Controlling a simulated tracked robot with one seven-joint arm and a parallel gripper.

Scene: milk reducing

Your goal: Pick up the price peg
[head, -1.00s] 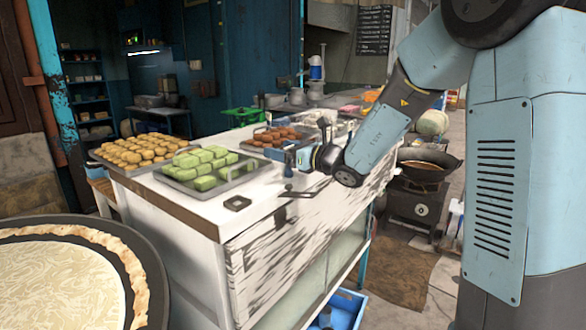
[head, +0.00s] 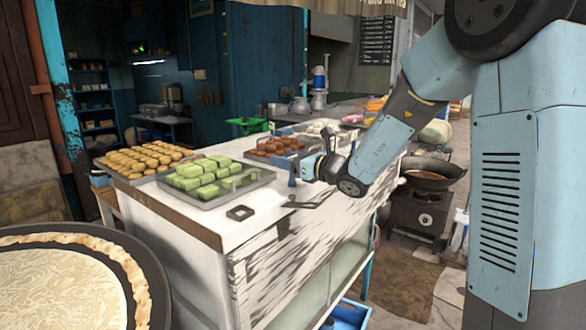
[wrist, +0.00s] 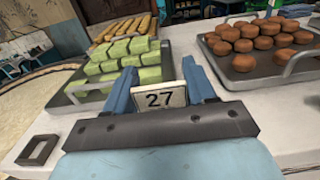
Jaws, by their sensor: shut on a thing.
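The price peg (wrist: 160,98) is a small pale card with a dark edge and the number 27. In the wrist view it stands upright between the two blue fingers of my gripper (wrist: 162,92), which is shut on it. In the head view my gripper (head: 298,170) is low over the white counter, to the right of the tray of green blocks. The peg is too small to make out clearly there. Its lower part is hidden behind the gripper body in the wrist view.
A tray of green blocks (head: 262,180) and a tray of brown round sweets (wrist: 283,72) flank the gripper. A small dark square frame (head: 240,212) lies on the counter (head: 205,222). A wok (head: 430,174) stands on a stove to the right.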

